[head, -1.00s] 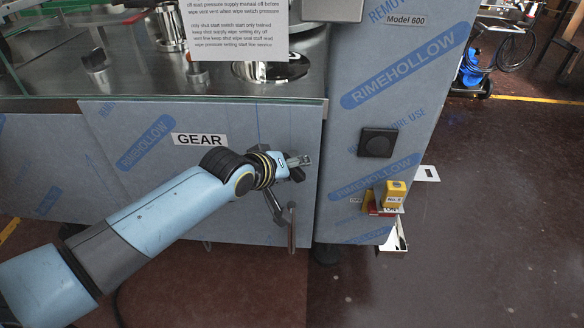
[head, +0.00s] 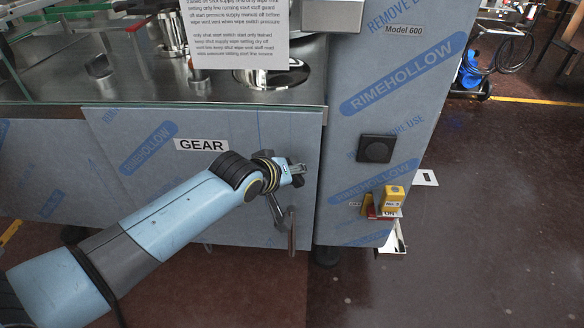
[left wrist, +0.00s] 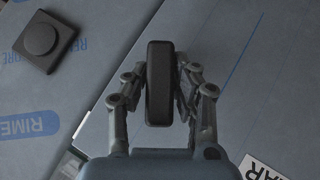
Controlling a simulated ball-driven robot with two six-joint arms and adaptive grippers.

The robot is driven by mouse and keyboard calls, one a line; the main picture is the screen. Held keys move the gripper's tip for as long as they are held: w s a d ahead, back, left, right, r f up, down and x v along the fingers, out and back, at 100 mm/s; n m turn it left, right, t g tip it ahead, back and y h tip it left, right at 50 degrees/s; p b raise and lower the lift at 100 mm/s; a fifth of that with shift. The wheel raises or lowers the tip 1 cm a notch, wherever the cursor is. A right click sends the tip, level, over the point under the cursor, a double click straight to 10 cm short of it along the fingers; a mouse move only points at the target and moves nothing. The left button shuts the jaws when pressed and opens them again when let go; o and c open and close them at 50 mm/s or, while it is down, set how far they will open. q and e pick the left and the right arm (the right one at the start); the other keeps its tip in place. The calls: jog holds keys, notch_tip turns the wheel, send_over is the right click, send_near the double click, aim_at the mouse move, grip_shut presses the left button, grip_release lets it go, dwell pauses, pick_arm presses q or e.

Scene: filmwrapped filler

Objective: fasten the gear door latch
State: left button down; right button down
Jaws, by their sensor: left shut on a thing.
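The gear door (head: 225,222) is a grey-blue film-wrapped panel with a GEAR label (head: 201,145), low on the machine front. It looks closed or nearly so. My left gripper (head: 291,176) is at the door's right side, near its edge. In the left wrist view, my left gripper (left wrist: 164,88) is shut on a dark, elongated latch handle (left wrist: 158,60), with fingers on both sides of it. The handle stands nearly upright in that view. In the head view the gripper mostly hides the latch. My right gripper is not in view.
A black square switch (head: 377,149) sits on the panel right of the door. Below it a yellow block (head: 392,198) and a red part stick out. A printed sheet (head: 236,35) hangs above the door. Open floor (head: 470,220) lies to the right.

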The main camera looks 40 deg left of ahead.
pick_arm(q)
jog(key=shift+r+m+g+y+p, duration=0.2)
jog(key=shift+m+g+y+p, duration=0.3)
jog(key=shift+p, duration=0.55)
jog(key=shift+f+g+y, duration=0.1)
jog(key=shift+g+y, duration=0.3)
jog(key=shift+y, duration=0.1)
jog(key=shift+f+m+g+y, duration=0.1)
jog(key=shift+m+g+y, duration=0.4)
jog(key=shift+m+y, duration=0.35)
jog(key=c, duration=1.1)
grip_release()
